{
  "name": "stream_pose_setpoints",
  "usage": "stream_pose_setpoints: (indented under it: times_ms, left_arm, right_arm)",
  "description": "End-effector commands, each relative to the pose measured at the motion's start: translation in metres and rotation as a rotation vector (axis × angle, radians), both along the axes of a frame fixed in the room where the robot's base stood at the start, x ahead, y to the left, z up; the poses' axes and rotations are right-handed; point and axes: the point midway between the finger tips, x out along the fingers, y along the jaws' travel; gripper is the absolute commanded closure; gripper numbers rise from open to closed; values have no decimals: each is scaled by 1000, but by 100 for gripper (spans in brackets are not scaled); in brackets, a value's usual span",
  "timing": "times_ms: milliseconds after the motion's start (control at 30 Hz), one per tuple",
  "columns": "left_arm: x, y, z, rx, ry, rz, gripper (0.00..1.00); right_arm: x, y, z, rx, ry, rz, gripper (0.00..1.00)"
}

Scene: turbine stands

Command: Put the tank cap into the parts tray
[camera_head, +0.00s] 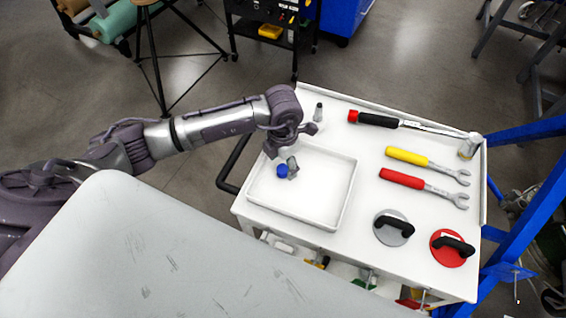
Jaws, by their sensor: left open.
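The tank cap (282,171), a small blue round piece, shows inside the parts tray, in its left half. The parts tray (344,205) is a shallow white square tray on the left part of a white cart top. My left gripper (291,171) reaches down over the tray from the upper left. It is open, with its fingertips right beside the cap on its right side. Whether the fingers touch the cap cannot be told. My right gripper is not in view.
On the cart (345,249) lie a hammer (380,119), a yellow-handled wrench (408,157), a red-handled wrench (402,178) and two handled discs, grey (386,236) and red (446,257). A blue frame (510,220) stands at right.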

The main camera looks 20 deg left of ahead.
Motion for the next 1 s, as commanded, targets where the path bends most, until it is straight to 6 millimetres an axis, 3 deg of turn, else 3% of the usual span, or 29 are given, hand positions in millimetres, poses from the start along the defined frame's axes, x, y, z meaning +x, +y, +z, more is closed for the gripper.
stream_pose_setpoints:
  times_ms: [500,1000]
  left_arm:
    - [0,0,44,-1,0,0,31]
    - [0,0,45,0,0,0,31]
  right_arm:
    - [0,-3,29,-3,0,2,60]
    - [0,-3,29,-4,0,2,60]
